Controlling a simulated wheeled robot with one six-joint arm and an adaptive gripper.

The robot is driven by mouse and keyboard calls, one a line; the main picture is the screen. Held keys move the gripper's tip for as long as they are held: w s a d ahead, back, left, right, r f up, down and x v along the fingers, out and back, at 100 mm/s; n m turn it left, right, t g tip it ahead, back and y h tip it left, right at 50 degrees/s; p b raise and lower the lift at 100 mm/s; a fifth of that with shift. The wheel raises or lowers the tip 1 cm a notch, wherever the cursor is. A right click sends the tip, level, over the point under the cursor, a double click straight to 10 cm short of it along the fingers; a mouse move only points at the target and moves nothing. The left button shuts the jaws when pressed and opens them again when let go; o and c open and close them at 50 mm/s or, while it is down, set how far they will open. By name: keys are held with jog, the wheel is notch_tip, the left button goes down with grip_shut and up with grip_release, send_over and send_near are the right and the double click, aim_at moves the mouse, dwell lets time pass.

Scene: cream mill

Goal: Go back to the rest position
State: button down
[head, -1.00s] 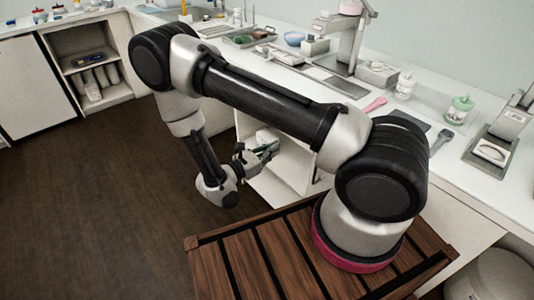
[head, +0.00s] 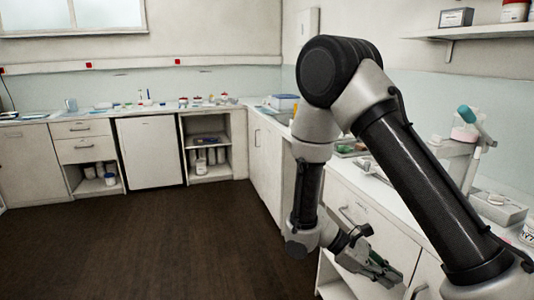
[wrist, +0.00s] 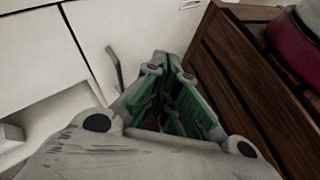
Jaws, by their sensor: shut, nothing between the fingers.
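My gripper (head: 388,276) hangs low at the right in the head view, in front of the white counter cabinets. Its fingers are shut and empty. In the wrist view my gripper (wrist: 167,65) shows its green-lined fingers meeting at the far end, with nothing between them. My arm is folded, with its elbow high and its forearm hanging down. The gripper is beside a cabinet front with a bar handle (wrist: 115,68). My own wooden deck is close on the right in the wrist view.
The right-hand counter, with a metal drawer handle (head: 346,215) on its front, runs close behind my arm. A wall shelf (head: 463,33) is at upper right. The dark floor (head: 150,245) on the left is clear. An open shelf unit (head: 206,140) stands at the back.

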jog(key=s+d+r+m+t+y, duration=0.2)
jog(key=r+m+t+y, duration=0.1)
jog(key=r, duration=0.5)
jog(key=s+d+r+m+t+y, duration=0.2)
jog(key=s+r+m+t+y, duration=0.1)
jog(key=r, duration=0.6)
jog(key=s+d+r+m+t+y, duration=0.2)
jog(key=r+m+y, duration=0.3)
jog(key=r, duration=0.4)
jog(key=shift+s+r+m+t+y, duration=0.25)
jog(key=shift+s+m+t, duration=0.25)
jog(key=shift+s+t, duration=0.25)
